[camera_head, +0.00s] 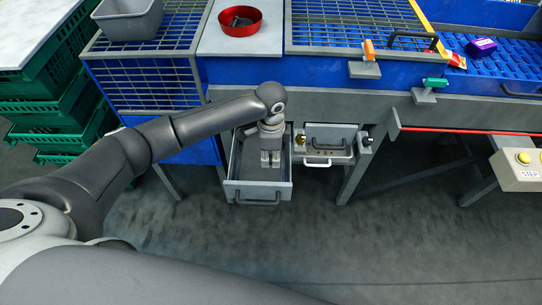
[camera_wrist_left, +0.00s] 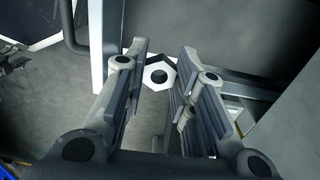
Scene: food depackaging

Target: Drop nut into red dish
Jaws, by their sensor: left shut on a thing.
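The red dish (camera_head: 252,29) sits on a light panel at the top of the blue workbench, with dark pieces inside it. My left gripper (camera_head: 270,164) points down at the open grey drawer (camera_head: 236,187) below the bench, well below and in front of the dish. In the left wrist view, my left gripper (camera_wrist_left: 160,65) is shut on the nut (camera_wrist_left: 149,79), a pale hexagonal ring with a dark centre between the fingertips. The nut is too small to make out in the head view. My right gripper is not in view.
A smaller drawer unit (camera_head: 321,158) with a handle is right of the open drawer. A grey bin (camera_head: 128,25) stands on the blue grid at the upper left. Green crates (camera_head: 60,85) are stacked at the left. A start box (camera_head: 518,170) is at the right.

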